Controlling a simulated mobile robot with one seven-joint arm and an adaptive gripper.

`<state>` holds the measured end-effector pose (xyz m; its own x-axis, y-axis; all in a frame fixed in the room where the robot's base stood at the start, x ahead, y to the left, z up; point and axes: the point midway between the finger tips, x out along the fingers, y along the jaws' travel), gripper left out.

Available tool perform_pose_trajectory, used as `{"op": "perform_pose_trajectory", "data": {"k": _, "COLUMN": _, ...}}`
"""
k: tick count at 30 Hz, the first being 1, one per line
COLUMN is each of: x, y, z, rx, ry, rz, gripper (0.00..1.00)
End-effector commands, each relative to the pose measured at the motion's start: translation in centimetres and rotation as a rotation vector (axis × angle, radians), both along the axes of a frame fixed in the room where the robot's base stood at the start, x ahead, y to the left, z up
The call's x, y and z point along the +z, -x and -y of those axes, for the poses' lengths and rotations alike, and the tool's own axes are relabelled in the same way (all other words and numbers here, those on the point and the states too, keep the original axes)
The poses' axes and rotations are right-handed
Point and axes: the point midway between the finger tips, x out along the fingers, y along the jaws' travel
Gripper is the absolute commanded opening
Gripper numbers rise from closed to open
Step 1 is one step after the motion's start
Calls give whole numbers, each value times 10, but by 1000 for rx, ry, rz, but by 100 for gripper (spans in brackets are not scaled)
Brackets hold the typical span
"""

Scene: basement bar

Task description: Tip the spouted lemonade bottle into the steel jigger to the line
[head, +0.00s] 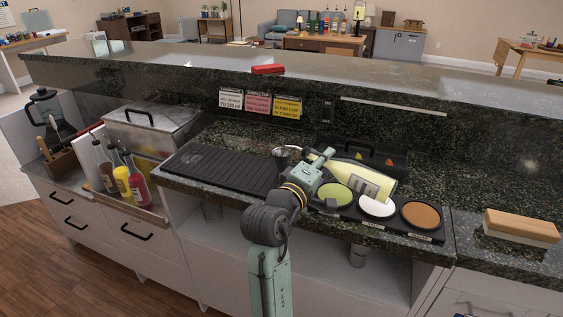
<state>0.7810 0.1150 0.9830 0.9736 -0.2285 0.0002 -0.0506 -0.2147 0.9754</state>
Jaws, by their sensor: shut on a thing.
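The pale yellow lemonade bottle (360,180) lies tipped almost level above the counter, its labelled body to the right. My gripper (325,160) is shut on the bottle toward its left end. The gripper hides the neck, so the spout cannot be made out. The small steel jigger (283,156) stands on the counter just left of the gripper, by the right end of the black ribbed mat. I cannot see the jigger's inside, its line, or any stream of liquid.
A black tray with green, white and brown round dishes (420,215) lies below and right of the bottle. A dark caddy (375,155) stands behind it. The black ribbed mat (220,168) is bare.

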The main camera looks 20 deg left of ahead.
Motion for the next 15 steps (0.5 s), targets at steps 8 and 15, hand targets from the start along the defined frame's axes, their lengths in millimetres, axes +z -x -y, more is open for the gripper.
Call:
{"op": "perform_pose_trajectory", "data": {"k": 8, "x": 5, "y": 0, "z": 0, "rx": 0, "ry": 17, "rz": -1, "gripper": 0}}
{"op": "perform_pose_trajectory", "data": {"k": 15, "x": 9, "y": 0, "z": 1, "rx": -1, "ry": 35, "rz": -5, "gripper": 0}}
